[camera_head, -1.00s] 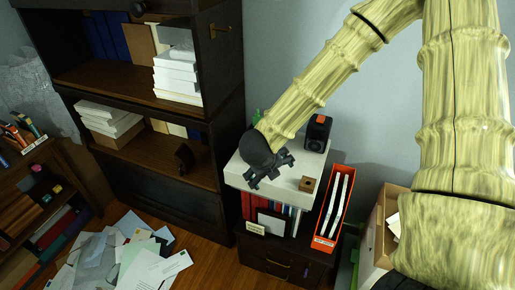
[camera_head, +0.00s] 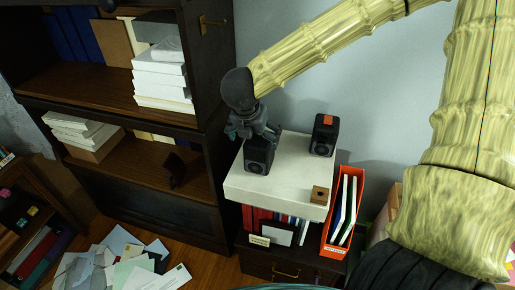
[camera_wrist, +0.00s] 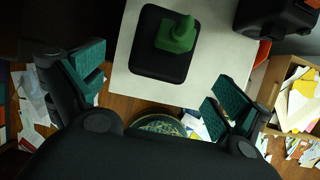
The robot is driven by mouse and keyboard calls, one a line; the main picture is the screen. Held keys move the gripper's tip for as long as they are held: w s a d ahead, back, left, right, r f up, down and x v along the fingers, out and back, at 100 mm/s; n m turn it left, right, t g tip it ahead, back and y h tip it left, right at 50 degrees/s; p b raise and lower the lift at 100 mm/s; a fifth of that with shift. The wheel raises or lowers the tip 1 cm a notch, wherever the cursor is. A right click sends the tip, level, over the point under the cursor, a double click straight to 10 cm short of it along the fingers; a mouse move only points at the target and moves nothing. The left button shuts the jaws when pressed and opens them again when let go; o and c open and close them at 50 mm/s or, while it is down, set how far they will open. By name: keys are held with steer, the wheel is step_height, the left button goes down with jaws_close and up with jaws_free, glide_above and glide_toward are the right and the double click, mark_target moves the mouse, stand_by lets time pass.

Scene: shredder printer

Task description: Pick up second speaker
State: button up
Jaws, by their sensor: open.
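A black speaker (camera_head: 259,156) stands at the left rear of the white printer-like box (camera_head: 285,184). In the wrist view the black top of this speaker (camera_wrist: 150,58) carries a green object (camera_wrist: 178,36). My gripper (camera_head: 258,130) is open directly above and behind this speaker, hiding its top in the head view. In the wrist view the jaws (camera_wrist: 156,86) are spread wide and empty, with the speaker between and ahead of them. Another black speaker (camera_head: 324,138), with an orange item on top, stands at the right rear; its dark body (camera_wrist: 275,16) shows at upper right in the wrist view.
A red-orange file holder (camera_head: 343,212) stands to the right. A dark bookshelf (camera_head: 208,125) is close on the left. Papers (camera_head: 125,265) litter the floor.

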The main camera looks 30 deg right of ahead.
mark_target(256, 143)
steer(key=x, duration=0.3)
steer(key=shift+w+a+f, duration=0.1)
steer(key=shift+w+f, duration=0.15)
steer(key=shift+w, duration=0.05)
steer(key=shift+f, duration=0.35)
steer(key=shift+d+p+x, duration=0.15)
steer(key=shift+p+x, duration=0.15)
steer(key=shift+x, duration=1)
steer(key=shift+d+p+x, duration=0.15)
steer(key=shift+p+x, duration=0.15)
steer(key=shift+x, duration=1)
steer(key=shift+s+r, duration=0.1)
steer(key=shift+s, duration=0.1)
steer(key=shift+s, duration=0.1)
steer(key=c, duration=1.2)
